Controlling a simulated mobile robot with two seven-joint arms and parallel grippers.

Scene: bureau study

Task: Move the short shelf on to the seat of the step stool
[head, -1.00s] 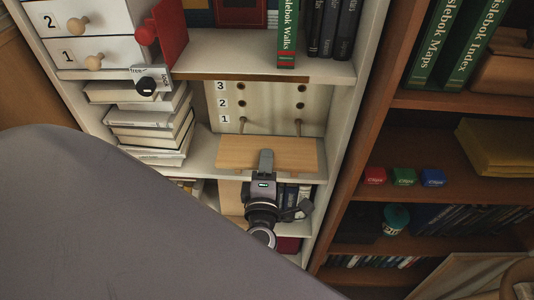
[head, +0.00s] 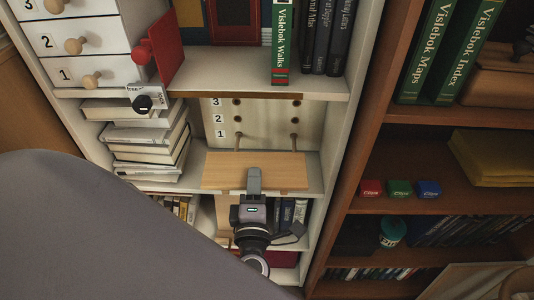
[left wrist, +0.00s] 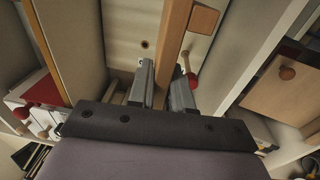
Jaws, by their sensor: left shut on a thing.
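The short shelf is a light wooden board (head: 225,170) in the white bookcase, in front of a pale panel with holes numbered 1 to 3. Two wooden pegs stick out of the row-1 holes, just behind its back edge. I cannot tell whether the board touches them. My left gripper (head: 254,177) is shut on the middle of the board's front edge. In the left wrist view the board (left wrist: 173,40) runs edge-on between the two fingers (left wrist: 163,85). My right gripper is not in view. I cannot make out the step stool.
Stacked books (head: 150,145) stand close left of the board. The bookcase's upper shelf (head: 225,75) is above it, and a white side wall (head: 340,130) stands right. A brown bookcase (head: 470,115) is further right. Small drawers (head: 75,45) and a red panel (head: 165,45) are upper left.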

